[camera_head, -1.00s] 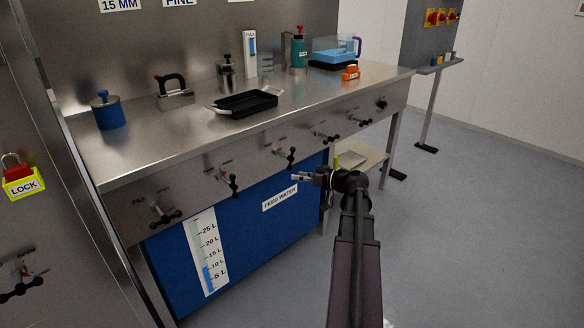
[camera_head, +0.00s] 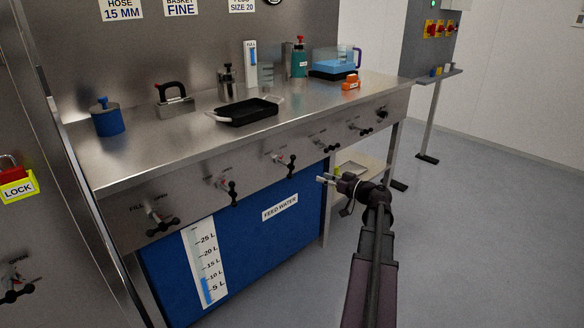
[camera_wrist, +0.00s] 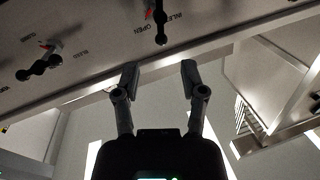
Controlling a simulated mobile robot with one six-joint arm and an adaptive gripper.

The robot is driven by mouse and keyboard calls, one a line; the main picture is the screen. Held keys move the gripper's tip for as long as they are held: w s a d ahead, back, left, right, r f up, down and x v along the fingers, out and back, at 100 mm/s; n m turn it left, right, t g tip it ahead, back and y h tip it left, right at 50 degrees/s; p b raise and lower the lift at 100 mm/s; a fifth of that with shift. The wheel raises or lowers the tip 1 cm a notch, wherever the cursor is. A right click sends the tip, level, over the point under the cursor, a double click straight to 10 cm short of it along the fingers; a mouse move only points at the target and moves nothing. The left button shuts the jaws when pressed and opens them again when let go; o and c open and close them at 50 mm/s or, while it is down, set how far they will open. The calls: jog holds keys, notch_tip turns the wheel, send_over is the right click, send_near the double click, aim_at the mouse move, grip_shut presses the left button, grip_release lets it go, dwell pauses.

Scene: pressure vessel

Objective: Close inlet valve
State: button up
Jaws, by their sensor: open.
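My gripper (camera_head: 322,180) is open and empty, in front of the steel bench's front panel and below the row of valves. In the wrist view its two fingers (camera_wrist: 160,76) are spread apart with nothing between them. A valve with a black lobed handle (camera_wrist: 161,30) stands above the gap between the fingers, apart from them. Another black-handled valve (camera_wrist: 40,65) is at the left. In the head view several such valves line the panel, including one left of my gripper (camera_head: 286,161).
The bench top (camera_head: 180,133) carries a black tray (camera_head: 248,112), a blue canister (camera_head: 107,118) and other items. A blue feed water tank (camera_head: 250,245) stands underneath. A low shelf (camera_head: 352,168) is behind my gripper. The floor to the right is clear.

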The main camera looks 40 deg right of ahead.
aim_at(292, 166)
jog(key=x, duration=1.3)
jog(key=shift+w, duration=0.2)
grip_shut()
